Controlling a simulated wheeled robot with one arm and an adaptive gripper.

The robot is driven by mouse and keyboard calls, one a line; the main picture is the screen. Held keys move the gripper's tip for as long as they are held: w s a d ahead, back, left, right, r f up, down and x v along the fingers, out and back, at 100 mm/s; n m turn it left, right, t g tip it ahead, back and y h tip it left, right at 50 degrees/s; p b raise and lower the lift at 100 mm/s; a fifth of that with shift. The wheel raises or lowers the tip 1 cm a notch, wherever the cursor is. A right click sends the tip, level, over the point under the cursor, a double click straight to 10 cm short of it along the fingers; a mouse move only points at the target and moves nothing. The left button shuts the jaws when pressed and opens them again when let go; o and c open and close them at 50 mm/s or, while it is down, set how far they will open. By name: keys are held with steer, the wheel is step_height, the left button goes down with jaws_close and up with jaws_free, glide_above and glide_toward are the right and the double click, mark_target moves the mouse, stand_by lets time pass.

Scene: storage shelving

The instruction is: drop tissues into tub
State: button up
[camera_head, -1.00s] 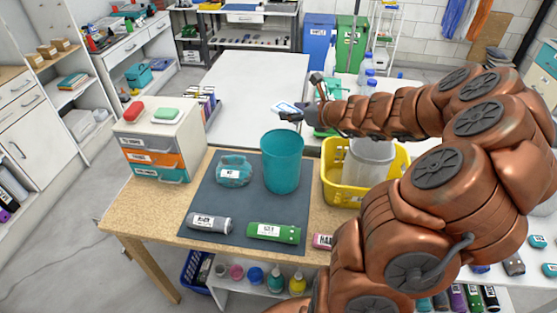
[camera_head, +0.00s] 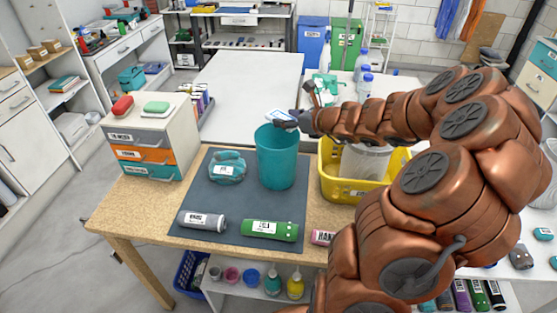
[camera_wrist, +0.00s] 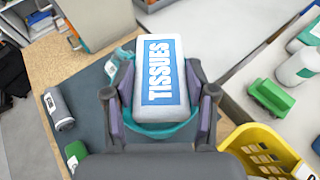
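A white tissue pack with a blue "TISSUES" label (camera_wrist: 160,75) sits between the two fingers of my gripper (camera_wrist: 168,90) in the wrist view. In the head view the pack (camera_head: 279,115) shows as a small pale shape at the tip of my gripper (camera_head: 290,121). The teal tub (camera_head: 276,160) stands upright on the dark mat. My gripper holds the pack just above the tub's rim, toward its back. In the wrist view, the tub's rim (camera_wrist: 165,133) shows below the pack; its inside is mostly hidden.
A teal bag-like item (camera_head: 227,168), a grey bottle (camera_head: 201,220) and a green bottle (camera_head: 270,230) lie on the dark mat (camera_head: 212,197). A yellow basket (camera_head: 345,188) stands right of the tub. A small drawer unit (camera_head: 152,140) stands at the left.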

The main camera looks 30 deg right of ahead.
steer(key=o, duration=0.5)
steer(key=shift+c, duration=0.2)
steer(key=v, duration=1.2)
steer(key=shift+s, duration=0.1)
steer(key=s+a+f+n+g+y, duration=0.2)
steer(key=a+n+g+y, duration=0.3)
steer(key=a+n, duration=1.25)
steer(key=s+a+f+n+g+h, duration=0.1)
steer(key=s+a+f+n+g, duration=0.2)
steer(key=s+a+g, duration=0.55)
steer(key=s+f+n+g+h, duration=0.1)
steer(key=s+n+h, duration=0.6)
steer(key=s+n, duration=0.6)
steer(key=shift+s+a+f, duration=0.35)
steer(key=shift+s+a, duration=0.05)
steer(key=shift+s, duration=0.5)
